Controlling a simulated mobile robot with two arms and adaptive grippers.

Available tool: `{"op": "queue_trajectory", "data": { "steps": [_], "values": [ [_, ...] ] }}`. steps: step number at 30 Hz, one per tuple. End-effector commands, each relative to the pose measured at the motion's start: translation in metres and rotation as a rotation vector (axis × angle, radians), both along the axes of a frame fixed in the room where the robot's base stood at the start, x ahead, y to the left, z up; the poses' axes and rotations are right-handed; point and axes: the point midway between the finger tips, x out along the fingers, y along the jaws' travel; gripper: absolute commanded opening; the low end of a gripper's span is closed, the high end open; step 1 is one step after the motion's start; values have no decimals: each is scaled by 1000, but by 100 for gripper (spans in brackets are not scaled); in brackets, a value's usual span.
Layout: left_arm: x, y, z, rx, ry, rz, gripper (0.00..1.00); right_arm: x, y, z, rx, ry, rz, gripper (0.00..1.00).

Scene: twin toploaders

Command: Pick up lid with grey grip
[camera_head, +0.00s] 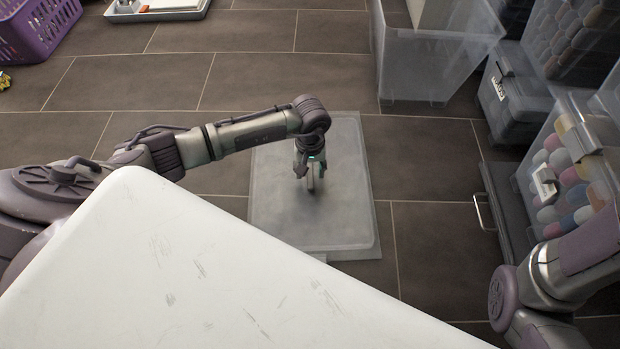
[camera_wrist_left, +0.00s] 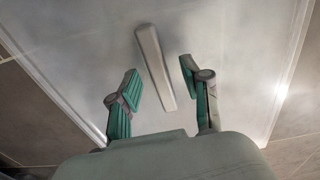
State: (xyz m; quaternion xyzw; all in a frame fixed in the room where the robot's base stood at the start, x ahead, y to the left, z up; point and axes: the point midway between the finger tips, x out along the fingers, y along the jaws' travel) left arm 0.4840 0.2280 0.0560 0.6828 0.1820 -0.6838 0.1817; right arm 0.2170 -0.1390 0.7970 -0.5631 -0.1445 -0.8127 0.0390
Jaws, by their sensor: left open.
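The lid (camera_head: 345,225) is a flat translucent panel lying on or just above the dark tiled floor, in the middle of the head view. Its grey grip (camera_wrist_left: 153,58) is a raised bar that shows in the left wrist view. My left gripper (camera_head: 311,178) points down over the lid. In the left wrist view its two green-padded fingers (camera_wrist_left: 160,90) are open, one on each side of the grip's near end, with gaps visible. The grip is mostly hidden by the gripper in the head view. My right gripper is out of view; only part of my right arm shows.
A clear open bin (camera_head: 425,65) stands behind the lid to the right. Boxes of colourful items (camera_head: 570,180) and a dark case (camera_head: 512,95) line the right side. A purple basket (camera_head: 38,28) and a white tray (camera_head: 160,12) are at the back left. Floor left of the lid is free.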

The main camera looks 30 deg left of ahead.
Motion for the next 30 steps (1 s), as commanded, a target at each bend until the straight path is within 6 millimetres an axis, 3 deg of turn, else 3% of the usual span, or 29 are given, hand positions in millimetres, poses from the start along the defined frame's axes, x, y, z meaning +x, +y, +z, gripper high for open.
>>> {"op": "queue_trajectory", "data": {
  "steps": [7, 16, 30],
  "values": [
    [1, 0, -3, 0, -1, 0, 48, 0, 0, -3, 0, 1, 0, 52],
    [1, 0, -3, 0, -1, 0, 0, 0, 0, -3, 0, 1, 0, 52],
    [1, 0, 0, 0, -2, 1, 0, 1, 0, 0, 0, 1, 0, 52]
  ]
}}
